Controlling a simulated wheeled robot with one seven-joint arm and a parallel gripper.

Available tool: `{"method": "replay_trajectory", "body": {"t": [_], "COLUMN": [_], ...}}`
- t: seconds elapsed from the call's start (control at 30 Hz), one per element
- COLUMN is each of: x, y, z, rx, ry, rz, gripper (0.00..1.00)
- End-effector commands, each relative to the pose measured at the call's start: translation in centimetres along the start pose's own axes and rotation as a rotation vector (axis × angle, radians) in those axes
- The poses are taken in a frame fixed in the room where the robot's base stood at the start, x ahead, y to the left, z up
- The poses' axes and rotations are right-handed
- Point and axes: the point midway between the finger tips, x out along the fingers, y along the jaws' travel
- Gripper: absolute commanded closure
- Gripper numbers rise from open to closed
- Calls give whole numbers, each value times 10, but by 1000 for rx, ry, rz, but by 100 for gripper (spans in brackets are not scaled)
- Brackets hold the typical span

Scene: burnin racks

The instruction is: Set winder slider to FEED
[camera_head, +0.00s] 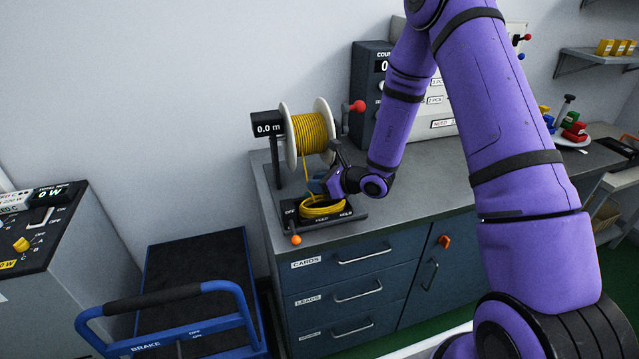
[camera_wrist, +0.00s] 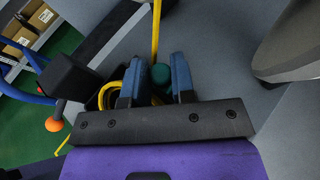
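The winder carries a white spool of yellow cable (camera_head: 311,132) at the counter's left end, with a display (camera_head: 268,128) reading 0.0 m. Its black base (camera_head: 342,219) has a front strip lettered OFF at left and HOLD at right; the middle lettering is too small to read surely. An orange ball knob (camera_head: 295,239) stands at the front left, below OFF; it also shows in the wrist view (camera_wrist: 54,124). My gripper (camera_head: 318,186) is low over the base, behind the yellow coil (camera_head: 322,208). Its blue fingers (camera_wrist: 157,75) are apart, with a teal rounded piece (camera_wrist: 161,74) between or beyond them; contact is unclear.
A red ball knob (camera_head: 357,106) sticks out right of the spool. A dark cabinet (camera_head: 370,75) stands behind. A blue-handled cart (camera_head: 195,285) is on the floor at left, beside a control panel (camera_head: 35,235). The counter (camera_head: 420,180) is clear right of the winder.

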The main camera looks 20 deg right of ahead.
Motion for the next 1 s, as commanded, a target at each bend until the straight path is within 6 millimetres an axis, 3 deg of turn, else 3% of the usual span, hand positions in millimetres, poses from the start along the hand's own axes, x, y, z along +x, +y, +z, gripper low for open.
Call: {"method": "replay_trajectory", "body": {"t": [0.03,0.13,0.53,1.0], "x": [2,2,-7,-86], "y": [3,3,1,1], "z": [1,1,1,1], "rx": [-1,-1,-1,-1], "ry": [-3,-3,-2,-2], "rz": [8,8,3,3], "gripper": [74,52,52,52]}}
